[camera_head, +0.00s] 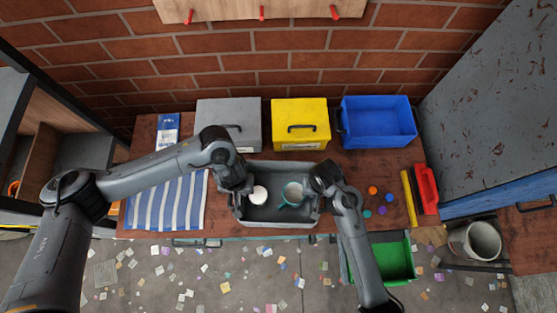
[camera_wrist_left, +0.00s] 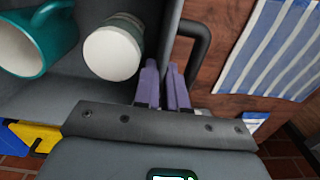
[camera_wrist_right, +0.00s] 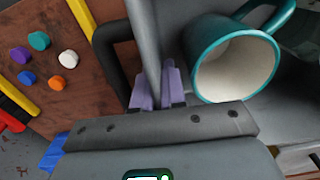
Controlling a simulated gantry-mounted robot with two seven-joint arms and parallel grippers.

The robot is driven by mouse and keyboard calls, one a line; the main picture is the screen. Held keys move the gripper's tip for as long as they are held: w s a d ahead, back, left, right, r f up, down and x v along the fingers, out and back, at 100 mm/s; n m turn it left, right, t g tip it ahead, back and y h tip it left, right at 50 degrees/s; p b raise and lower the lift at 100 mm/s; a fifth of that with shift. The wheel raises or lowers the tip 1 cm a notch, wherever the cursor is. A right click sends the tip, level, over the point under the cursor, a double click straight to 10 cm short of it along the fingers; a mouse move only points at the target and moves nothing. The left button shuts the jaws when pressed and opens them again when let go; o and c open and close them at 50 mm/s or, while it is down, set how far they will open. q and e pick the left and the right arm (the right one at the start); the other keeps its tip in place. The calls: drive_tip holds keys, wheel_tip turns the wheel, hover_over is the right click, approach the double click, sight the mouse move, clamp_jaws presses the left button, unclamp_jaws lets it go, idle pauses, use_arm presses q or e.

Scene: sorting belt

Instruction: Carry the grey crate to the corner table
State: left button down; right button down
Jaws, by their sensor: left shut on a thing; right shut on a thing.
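The grey crate (camera_head: 277,223) stands at the front edge of the wooden table in the head view. It holds a teal mug (camera_head: 292,194) and a white-topped cup (camera_head: 258,195). My left gripper (camera_wrist_left: 167,88) is shut on the crate's left wall, with the black handle beside the fingers. My right gripper (camera_wrist_right: 157,88) is shut on the crate's right wall, beside its other handle. In the right wrist view the mug (camera_wrist_right: 236,62) lies close to the fingers. The white-topped cup (camera_wrist_left: 113,52) shows near the left fingers. The corner table cannot be told for sure.
Grey (camera_head: 230,121), yellow (camera_head: 300,123) and blue (camera_head: 379,122) boxes line the back. A striped cloth (camera_head: 165,203) lies left; several coloured knobs and a red tool (camera_head: 426,188) lie right. A green bin (camera_head: 398,261) and a bucket (camera_head: 476,241) stand below. Scraps litter the floor.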

use_arm(q)
drive_tip(key=shift+r+p, duration=0.7)
drive_tip(key=shift+r, duration=0.45)
